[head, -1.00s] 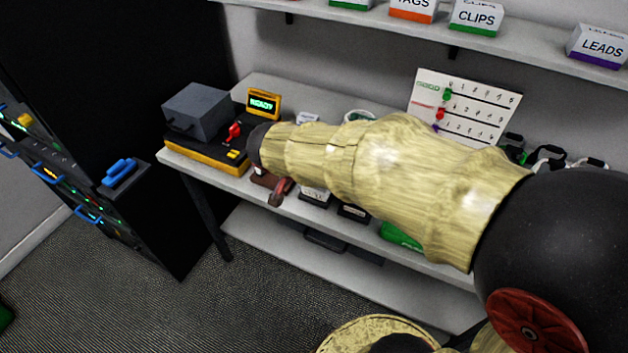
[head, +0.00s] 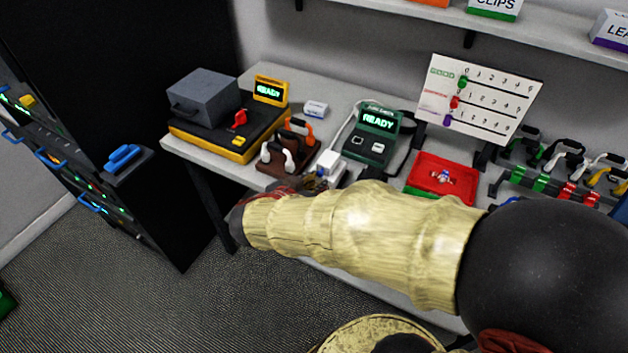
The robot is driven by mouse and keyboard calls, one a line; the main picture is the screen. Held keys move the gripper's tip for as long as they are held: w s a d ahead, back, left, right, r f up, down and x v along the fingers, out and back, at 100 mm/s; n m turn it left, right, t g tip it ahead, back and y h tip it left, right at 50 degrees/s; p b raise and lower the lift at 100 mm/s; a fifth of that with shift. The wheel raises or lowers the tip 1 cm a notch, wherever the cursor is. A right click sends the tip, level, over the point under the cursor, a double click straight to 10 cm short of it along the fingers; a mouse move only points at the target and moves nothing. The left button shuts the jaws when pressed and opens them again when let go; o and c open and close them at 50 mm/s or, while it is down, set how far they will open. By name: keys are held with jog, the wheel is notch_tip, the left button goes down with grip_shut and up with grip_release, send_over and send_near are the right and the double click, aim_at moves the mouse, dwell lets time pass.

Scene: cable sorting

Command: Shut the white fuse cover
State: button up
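A small white block (head: 329,163) with a pale cable stands at the bench's front edge, left of a green tester (head: 372,140) that reads READY. It may be the part with the white fuse cover; the view is too small to tell whether a cover on it is open or shut. My gripper (head: 314,183) shows only as a small brownish part just below and beside the white block. It appears close to the block, but I cannot tell whether it touches. My pale arm hides most of the gripper and the bench front below it.
A black and yellow tester (head: 215,140) with a grey lid stands at the bench's left end. A brown rack (head: 283,155) with white and orange clips is left of the white block. A red tray (head: 443,178), a peg board (head: 480,98) and racked cables lie to the right.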

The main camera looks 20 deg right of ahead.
jog(key=o, duration=0.5)
jog(key=shift+r, duration=0.15)
jog(key=shift+r, duration=0.1)
jog(key=v, duration=1.1)
jog(key=shift+s+a+r, duration=0.15)
jog(key=shift+s+a, duration=0.05)
jog(key=shift+a, duration=0.1)
